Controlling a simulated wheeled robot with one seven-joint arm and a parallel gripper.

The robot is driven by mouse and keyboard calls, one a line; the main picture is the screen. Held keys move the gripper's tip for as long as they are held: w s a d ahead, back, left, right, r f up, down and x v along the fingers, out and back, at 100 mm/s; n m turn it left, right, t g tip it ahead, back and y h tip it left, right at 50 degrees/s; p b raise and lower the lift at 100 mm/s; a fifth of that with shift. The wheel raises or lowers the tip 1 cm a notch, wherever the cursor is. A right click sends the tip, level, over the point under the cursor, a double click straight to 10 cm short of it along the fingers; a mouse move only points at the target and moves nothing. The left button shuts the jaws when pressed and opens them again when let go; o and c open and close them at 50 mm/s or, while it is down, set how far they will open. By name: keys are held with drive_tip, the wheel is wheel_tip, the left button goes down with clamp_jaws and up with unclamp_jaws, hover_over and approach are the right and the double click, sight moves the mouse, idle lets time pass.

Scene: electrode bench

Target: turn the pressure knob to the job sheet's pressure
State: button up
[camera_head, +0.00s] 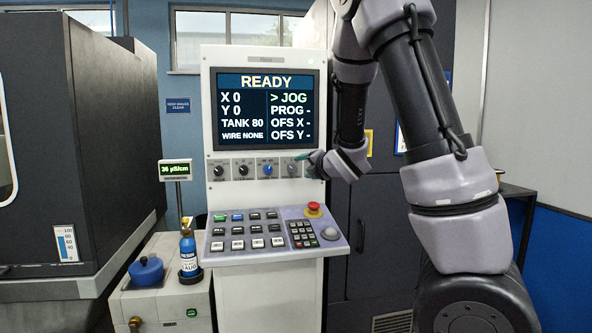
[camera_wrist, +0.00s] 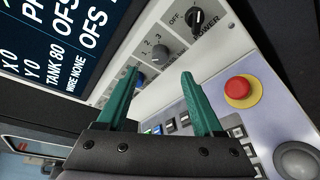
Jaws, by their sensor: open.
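A row of small knobs runs under the console screen (camera_head: 265,109). In the head view a blue knob (camera_head: 267,169) has dark knobs (camera_head: 243,170) to its left and a grey knob (camera_head: 292,169) to its right. I cannot tell which is the pressure knob; the head view labels are too small. My gripper (camera_head: 313,161) is at the row's right end. In the wrist view its teal fingers (camera_wrist: 158,73) are open and empty. Beyond them show the blue knob (camera_wrist: 139,79), a grey knob marked 1, 2, 3 (camera_wrist: 160,52) and a black power knob (camera_wrist: 196,20).
A red stop button (camera_head: 314,209) stands on the sloped keypad panel (camera_head: 223,260) below. It also shows in the wrist view (camera_wrist: 239,90). A blue bottle (camera_head: 188,253) and a meter (camera_head: 175,170) are on the left. The screen reads READY and TANK 80.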

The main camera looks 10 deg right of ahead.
sight(293, 168)
drive_tip(key=x, duration=0.8)
drive_tip(key=shift+f, duration=0.1)
clamp_jaws()
